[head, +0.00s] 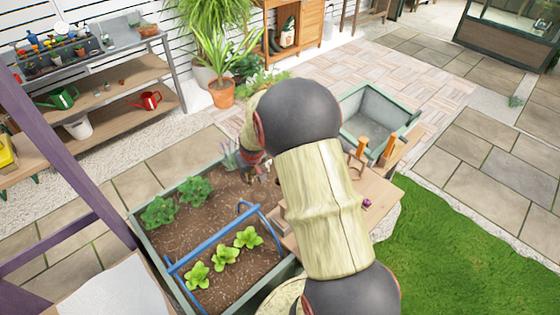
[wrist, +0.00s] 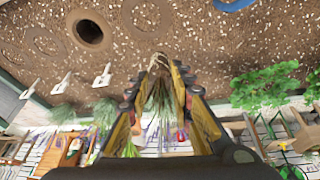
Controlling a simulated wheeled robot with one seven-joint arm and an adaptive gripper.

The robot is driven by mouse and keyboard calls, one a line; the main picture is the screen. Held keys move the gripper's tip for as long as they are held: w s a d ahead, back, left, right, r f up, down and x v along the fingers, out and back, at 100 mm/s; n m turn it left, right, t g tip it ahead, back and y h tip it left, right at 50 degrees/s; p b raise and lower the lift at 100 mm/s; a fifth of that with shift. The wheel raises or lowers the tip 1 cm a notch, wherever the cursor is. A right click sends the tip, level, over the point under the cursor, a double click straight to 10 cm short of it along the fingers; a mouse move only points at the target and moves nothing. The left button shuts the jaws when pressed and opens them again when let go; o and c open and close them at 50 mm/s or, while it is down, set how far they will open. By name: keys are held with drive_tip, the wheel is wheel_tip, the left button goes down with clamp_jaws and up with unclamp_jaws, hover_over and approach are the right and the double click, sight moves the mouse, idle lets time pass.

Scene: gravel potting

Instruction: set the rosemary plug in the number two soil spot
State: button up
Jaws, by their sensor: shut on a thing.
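My gripper (wrist: 160,82) is shut on the rosemary plug (wrist: 159,63), whose brown root end points toward the soil and whose thin green needles (wrist: 160,98) show between the fingers. The plug is over the soil (wrist: 200,45) of the bed; I cannot tell whether it touches. An open dark hole (wrist: 90,31) lies to its upper left in the wrist view, between a ring mark (wrist: 45,42) and another ring mark (wrist: 141,14). Three white markers (wrist: 103,76) stand near the bed's edge; their numbers are unreadable. In the head view my arm partly hides the gripper (head: 258,175).
The green-framed bed (head: 165,272) holds leafy plants (head: 160,212), several lettuces (head: 226,253) and a blue hooped handle (head: 215,240). Spiky plants stand beyond the markers in the wrist view. A grey-green bin (head: 345,105) stands right of the arm. A potting bench (head: 130,75) is at back left.

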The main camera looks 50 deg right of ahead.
drive_tip(key=s+d+r+m, duration=0.1)
drive_tip(key=s+d, duration=0.4)
drive_tip(key=d, duration=0.7)
wheel_tip(320, 180, down, 7)
drive_tip(key=b, duration=0.5)
drive_tip(key=shift+s+b, duration=0.2)
drive_tip(key=shift+b, duration=0.1)
drive_tip(key=shift+d+f+b, duration=0.1)
drive_tip(key=shift+f+b, duration=0.95)
drive_tip(key=shift+f, duration=0.2)
drive_tip(key=o, duration=0.8)
drive_tip(key=shift+c, duration=0.2)
drive_tip(key=shift+o, duration=0.8)
drive_tip(key=o, duration=0.4)
drive_tip(key=shift+c, duration=0.2)
drive_tip(key=shift+o, duration=0.2)
drive_tip(key=shift+r, duration=0.1)
